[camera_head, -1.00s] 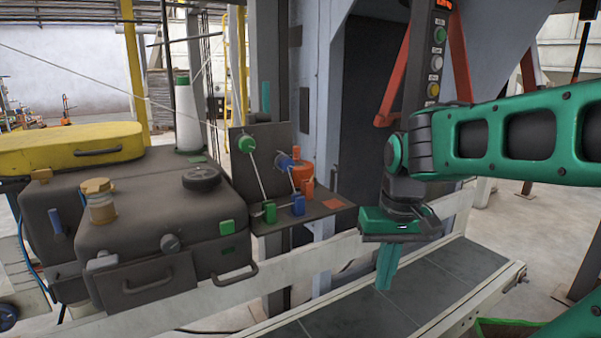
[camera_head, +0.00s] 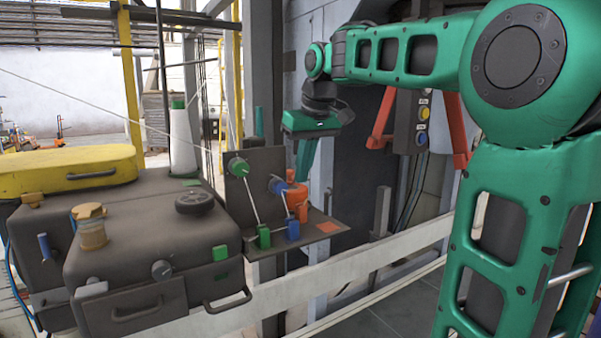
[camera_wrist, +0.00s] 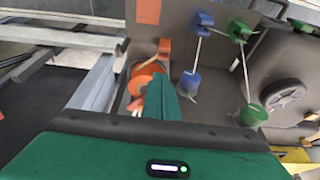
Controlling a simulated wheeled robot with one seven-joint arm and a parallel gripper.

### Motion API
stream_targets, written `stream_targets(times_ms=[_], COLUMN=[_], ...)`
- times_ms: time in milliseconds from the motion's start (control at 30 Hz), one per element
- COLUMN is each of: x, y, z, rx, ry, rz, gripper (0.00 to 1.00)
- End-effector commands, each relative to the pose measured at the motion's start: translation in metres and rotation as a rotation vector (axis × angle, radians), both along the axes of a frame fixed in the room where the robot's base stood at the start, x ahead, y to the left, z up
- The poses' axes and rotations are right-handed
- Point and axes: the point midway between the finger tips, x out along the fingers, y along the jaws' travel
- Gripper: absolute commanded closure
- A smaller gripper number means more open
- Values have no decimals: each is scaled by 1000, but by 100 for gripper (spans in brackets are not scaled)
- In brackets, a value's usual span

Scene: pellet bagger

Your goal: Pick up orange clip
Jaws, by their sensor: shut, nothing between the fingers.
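The orange clip (camera_head: 302,213) stands on the right part of a dark shelf, in front of a larger orange round piece (camera_head: 296,193). In the wrist view the orange clip (camera_wrist: 164,47) shows just beyond my fingertips, beside the orange round piece (camera_wrist: 146,76). My gripper (camera_head: 302,176) points down above the orange parts, its green fingers together and empty. In the wrist view the fingers (camera_wrist: 160,88) partly cover the orange round piece. I cannot tell whether they touch it.
A blue clip (camera_head: 293,230) and a green clip (camera_head: 264,237) stand close by, with cords to a blue reel (camera_head: 277,186) and a green reel (camera_head: 238,167). The dark shelf (camera_head: 325,227) has an upright back plate. A dark case (camera_head: 150,240) stands to the left.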

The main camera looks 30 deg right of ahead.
Motion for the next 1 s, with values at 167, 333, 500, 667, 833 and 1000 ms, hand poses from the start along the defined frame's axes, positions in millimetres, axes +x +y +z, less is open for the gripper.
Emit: stream_targets(times_ms=[167,333,500,667,833,1000], x=[10,18,22,23,23,20], y=[-1,0,0,0,0,5], z=[-31,-53,-64,-66,-66,-66], rx=[1,0,0,-1,-1,0], ry=[2,3,0,-1,-1,-1], rz=[-3,-1,-2,-1,-1,5], gripper=[100,100,100,100,100,100])
